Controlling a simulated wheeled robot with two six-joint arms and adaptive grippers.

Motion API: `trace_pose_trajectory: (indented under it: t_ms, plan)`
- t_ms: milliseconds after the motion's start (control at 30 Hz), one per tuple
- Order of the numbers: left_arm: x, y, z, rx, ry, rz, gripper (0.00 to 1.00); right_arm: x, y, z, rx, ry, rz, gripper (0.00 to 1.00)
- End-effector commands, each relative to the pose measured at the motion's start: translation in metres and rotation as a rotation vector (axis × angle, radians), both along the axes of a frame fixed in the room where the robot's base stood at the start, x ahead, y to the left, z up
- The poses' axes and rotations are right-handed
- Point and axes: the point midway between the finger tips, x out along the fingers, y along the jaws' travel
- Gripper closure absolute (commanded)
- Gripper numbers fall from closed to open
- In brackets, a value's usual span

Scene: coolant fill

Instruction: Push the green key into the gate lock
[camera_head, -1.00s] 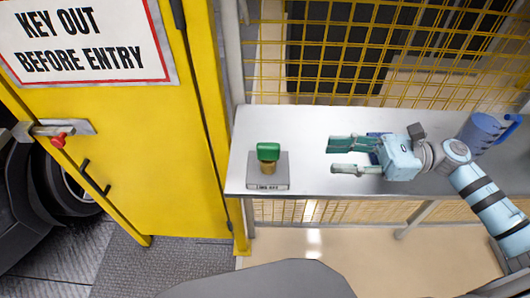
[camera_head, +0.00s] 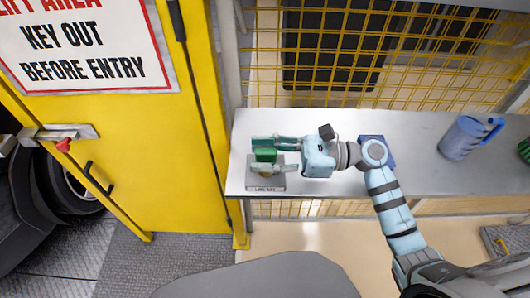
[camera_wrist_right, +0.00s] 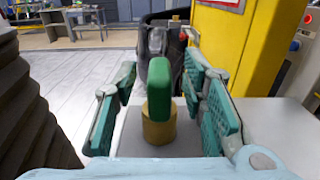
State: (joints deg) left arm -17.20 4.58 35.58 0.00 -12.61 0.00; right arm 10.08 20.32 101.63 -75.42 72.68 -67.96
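The green key (camera_head: 265,155) stands upright in a brass cylinder on a small grey labelled block (camera_head: 266,184), near the left end of the metal bench. In the right wrist view the green key (camera_wrist_right: 159,88) rises from the brass cylinder (camera_wrist_right: 158,127). My right gripper (camera_head: 274,154) is open with its fingers on either side of the key. The right wrist view shows gaps between the key and both finger pads (camera_wrist_right: 162,105). The gate lock (camera_head: 58,133), a metal latch with a red part, is on the yellow gate at the left. My left gripper is not in view.
The metal bench (camera_head: 410,188) carries a blue jug (camera_head: 464,138) on the right and a blue object (camera_head: 388,148) partly behind my right arm. Yellow mesh (camera_head: 430,60) stands behind the bench. The yellow gate (camera_head: 170,170) is left of it.

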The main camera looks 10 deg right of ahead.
Motion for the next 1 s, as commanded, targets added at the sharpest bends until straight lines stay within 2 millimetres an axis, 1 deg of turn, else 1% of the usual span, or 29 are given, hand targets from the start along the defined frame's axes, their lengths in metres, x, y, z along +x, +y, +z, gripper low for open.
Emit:
trace_pose_trajectory:
  t_ms: [67, 167, 300, 333, 633, 767, 867, 967, 1000]
  plan:
    - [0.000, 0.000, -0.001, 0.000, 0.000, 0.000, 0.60, 0.000, 0.000, -0.001, 0.000, 0.000, 0.000, 0.62]
    - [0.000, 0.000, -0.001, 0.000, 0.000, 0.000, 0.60, 0.000, 0.000, -0.001, 0.000, 0.000, 0.000, 0.76]
    - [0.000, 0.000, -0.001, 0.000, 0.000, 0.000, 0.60, 0.000, -0.001, -0.001, 0.000, 0.000, 0.000, 0.98]
    - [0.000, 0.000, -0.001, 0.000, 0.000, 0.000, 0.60, 0.000, -0.001, -0.001, 0.000, 0.000, 0.000, 1.00]
    - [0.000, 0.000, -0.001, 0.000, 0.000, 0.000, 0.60, 0.000, -0.001, 0.000, 0.001, -0.001, 0.000, 1.00]
    - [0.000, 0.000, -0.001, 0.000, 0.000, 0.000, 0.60, 0.000, -0.001, 0.009, 0.000, -0.003, -0.001, 1.00]
    - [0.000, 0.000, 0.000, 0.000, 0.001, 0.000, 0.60, 0.000, -0.001, 0.025, -0.002, -0.007, -0.001, 1.00]
    - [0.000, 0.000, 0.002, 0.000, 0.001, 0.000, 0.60, 0.000, -0.001, 0.054, -0.002, -0.010, 0.000, 1.00]
    - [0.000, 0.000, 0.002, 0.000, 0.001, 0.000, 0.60, 0.000, -0.001, 0.068, -0.003, -0.011, 0.000, 1.00]
